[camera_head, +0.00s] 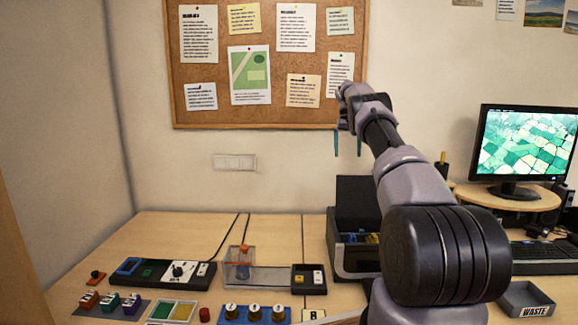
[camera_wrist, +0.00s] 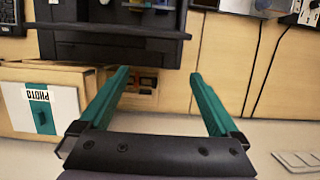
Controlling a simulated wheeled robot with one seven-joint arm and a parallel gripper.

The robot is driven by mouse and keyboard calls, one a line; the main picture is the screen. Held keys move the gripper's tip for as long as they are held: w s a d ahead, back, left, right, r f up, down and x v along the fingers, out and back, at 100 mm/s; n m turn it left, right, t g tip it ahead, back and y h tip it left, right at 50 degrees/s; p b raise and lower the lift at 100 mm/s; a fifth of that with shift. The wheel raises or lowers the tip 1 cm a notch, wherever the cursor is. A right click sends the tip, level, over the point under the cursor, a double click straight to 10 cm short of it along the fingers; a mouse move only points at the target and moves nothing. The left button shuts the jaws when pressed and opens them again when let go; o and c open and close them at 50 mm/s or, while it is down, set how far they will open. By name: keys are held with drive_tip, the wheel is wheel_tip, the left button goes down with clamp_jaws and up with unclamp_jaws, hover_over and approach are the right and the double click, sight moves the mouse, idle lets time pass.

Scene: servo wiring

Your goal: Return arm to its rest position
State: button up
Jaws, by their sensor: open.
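My arm rises from the lower right of the head view, reaching up and back toward the wall. My gripper (camera_head: 348,145) is high above the table, in front of the wall near the cork board's lower right corner. Its two teal fingers point down and stand apart, with nothing between them. The wrist view shows the open fingers (camera_wrist: 160,75) from above, over the back of the table. The arm hides part of the desk and the black open case (camera_head: 345,262).
The table holds a servo control panel (camera_head: 160,273), a clear-walled fixture (camera_head: 270,280), coloured blocks (camera_head: 110,301) and a waste tray (camera_head: 526,300). A monitor (camera_head: 525,145) stands at the right. A photo box (camera_wrist: 42,108) shows in the wrist view. Air around the gripper looks clear.

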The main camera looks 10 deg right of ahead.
drive_tip(key=s+a+r+t, duration=0.1)
drive_tip(key=s+a+r, duration=0.2)
drive_tip(key=r, duration=0.5)
drive_tip(key=s+a+r+t, duration=0.1)
drive_tip(key=s+a+r, duration=0.2)
drive_tip(key=r, duration=0.4)
drive_tip(key=s+a+r+t, duration=0.2)
drive_tip(key=s+a+r, duration=0.65)
drive_tip(key=s, duration=0.25)
drive_tip(key=s+a+r+t, duration=0.1)
drive_tip(key=s+a+t, duration=0.15)
drive_tip(key=s, duration=0.45)
drive_tip(key=s+a+r+t, duration=0.1)
drive_tip(key=s+a, duration=0.3)
drive_tip(key=s, duration=0.3)
drive_tip(key=s+a+f+t, duration=0.1)
drive_tip(key=s+a+f, duration=0.1)
drive_tip(key=s+f, duration=0.2)
drive_tip(key=s+a+f+m+t+y, duration=0.1)
drive_tip(key=s+f, duration=0.3)
drive_tip(key=s, duration=0.6)
drive_tip(key=shift+s+a+f, duration=0.15)
drive_tip(key=shift+s+a, duration=0.25)
drive_tip(key=shift+a, duration=0.4)
